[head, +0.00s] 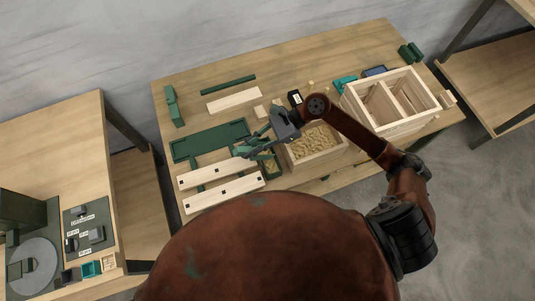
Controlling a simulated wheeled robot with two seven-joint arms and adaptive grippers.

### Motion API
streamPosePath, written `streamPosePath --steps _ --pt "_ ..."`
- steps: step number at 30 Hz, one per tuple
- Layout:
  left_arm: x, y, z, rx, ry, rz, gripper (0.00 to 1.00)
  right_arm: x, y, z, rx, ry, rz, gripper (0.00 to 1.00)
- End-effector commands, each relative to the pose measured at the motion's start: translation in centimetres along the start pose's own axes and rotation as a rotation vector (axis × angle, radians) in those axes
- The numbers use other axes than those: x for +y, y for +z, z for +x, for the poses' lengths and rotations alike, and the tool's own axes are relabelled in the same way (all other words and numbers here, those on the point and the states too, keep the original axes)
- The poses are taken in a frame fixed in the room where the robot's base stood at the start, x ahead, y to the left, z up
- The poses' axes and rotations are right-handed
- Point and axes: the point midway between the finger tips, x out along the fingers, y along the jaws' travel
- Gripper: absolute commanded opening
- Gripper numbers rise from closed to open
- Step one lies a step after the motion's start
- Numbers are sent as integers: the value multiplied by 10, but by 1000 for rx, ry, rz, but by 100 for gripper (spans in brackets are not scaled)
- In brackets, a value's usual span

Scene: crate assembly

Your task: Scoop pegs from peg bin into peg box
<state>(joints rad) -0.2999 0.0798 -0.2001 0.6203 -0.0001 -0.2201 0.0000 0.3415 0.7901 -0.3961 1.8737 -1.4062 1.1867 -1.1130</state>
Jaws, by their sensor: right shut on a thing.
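The peg bin (328,158) is a light wooden box in the middle of the table, with many small pale pegs inside. My right gripper (256,146) reaches in from the right over the bin and is left of it. It is shut on a small green thing that looks like a scoop; the gripper hides much of it, and I cannot tell whether it carries pegs. A small dark green box (273,172), which looks like the peg box, stands just left of the bin, partly hidden below the gripper. My left gripper is not in view.
A large wooden crate (398,127) with dividers stands at the right. A green fixture (187,150) and pale planks with dark holes (224,191) lie at the left. Another plank (234,99) and a green bar (228,85) lie behind. A side table (92,135) stands further left.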

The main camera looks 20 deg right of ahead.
Motion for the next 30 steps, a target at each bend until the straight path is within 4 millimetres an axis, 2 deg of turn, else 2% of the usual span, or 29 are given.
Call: streamPosePath --steps 11,16,19,25,30 --pt "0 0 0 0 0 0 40 0 1 0 1 0 -1 0" --pt "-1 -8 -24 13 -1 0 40 0 6 11 138 0 -11 0" --pt "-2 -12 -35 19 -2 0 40 0 2 21 225 0 -10 0" --pt "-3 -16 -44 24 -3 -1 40 0 -4 32 316 1 -6 0" --pt "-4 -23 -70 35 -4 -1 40 -1 -7 48 500 0 -15 0"
